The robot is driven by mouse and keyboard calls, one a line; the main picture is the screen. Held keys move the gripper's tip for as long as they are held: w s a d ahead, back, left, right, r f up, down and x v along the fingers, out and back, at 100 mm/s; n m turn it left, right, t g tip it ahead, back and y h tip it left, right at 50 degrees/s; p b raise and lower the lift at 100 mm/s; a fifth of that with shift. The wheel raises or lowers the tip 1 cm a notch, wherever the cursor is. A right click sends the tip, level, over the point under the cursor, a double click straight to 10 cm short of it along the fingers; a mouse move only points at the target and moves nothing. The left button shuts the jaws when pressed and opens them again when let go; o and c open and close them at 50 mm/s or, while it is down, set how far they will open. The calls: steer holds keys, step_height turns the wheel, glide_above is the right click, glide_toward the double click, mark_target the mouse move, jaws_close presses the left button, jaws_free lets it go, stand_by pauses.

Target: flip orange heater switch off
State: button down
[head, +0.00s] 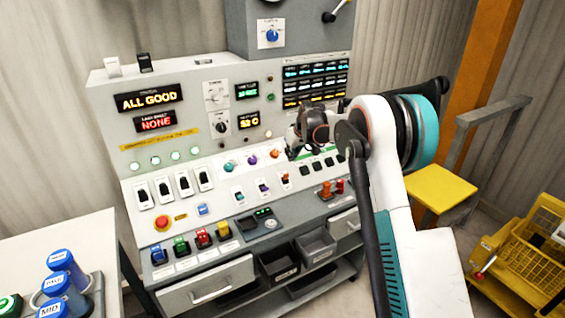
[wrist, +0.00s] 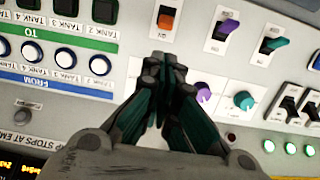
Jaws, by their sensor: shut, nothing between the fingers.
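The orange heater switch (head: 285,177) is a small orange lever on a white plate, at the right end of a row with a purple switch (head: 263,188) and a teal switch (head: 239,196). In the wrist view the orange switch (wrist: 167,20) is at the top middle, just beyond my fingertips. My gripper (head: 291,153) is shut and empty over the sloped panel, near the orange knob (head: 275,153). In the wrist view its fingertips (wrist: 163,60) point at the orange switch, with a small gap in the picture. The orange knob is hidden there behind my fingers.
A purple knob (wrist: 203,92) and a teal knob (wrist: 244,100) stand beside my fingers. Tank buttons (wrist: 65,55) lie on the other side. A red emergency button (head: 162,223), coloured switches (head: 201,238) and orange and red levers (head: 326,190) are lower on the console.

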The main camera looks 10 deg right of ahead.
mark_target(286, 177)
steer(key=shift+w+f, duration=0.1)
steer(key=shift+w, duration=0.05)
steer(key=b+x, duration=0.3)
steer(key=x, duration=0.7)
steer(key=shift+s+d+t, duration=0.15)
steer(key=shift+s+t, duration=0.35)
steer(key=shift+t, duration=0.1)
stand_by(0.7)
